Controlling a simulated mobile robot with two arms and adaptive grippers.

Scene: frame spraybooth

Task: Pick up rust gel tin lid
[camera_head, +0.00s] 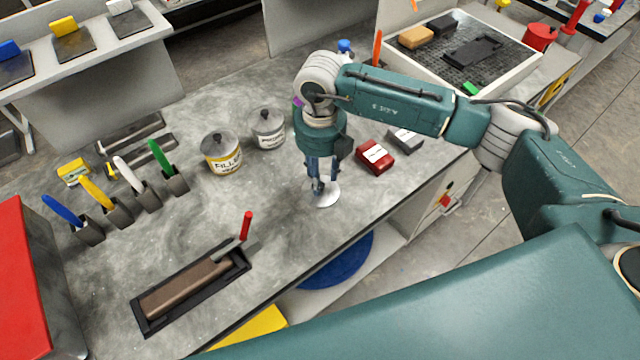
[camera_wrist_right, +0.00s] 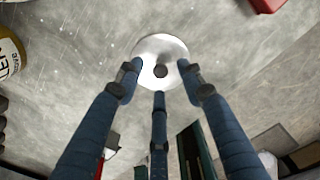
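The tin lid (camera_head: 328,196), a pale silver disc, lies flat on the grey bench near its front edge. In the right wrist view the lid (camera_wrist_right: 160,45) shows a dark round knob at its centre. My right gripper (camera_head: 318,186) points down right over the lid and hides part of it in the head view. I cannot tell whether the fingertips touch the lid. My left gripper is not in view.
A filler tin (camera_head: 222,155) and a second lidded tin (camera_head: 268,130) stand left of the gripper. A red box (camera_head: 375,157) and a grey box (camera_head: 404,139) lie to its right. A black tray (camera_head: 190,290) with a brown block lies at front left.

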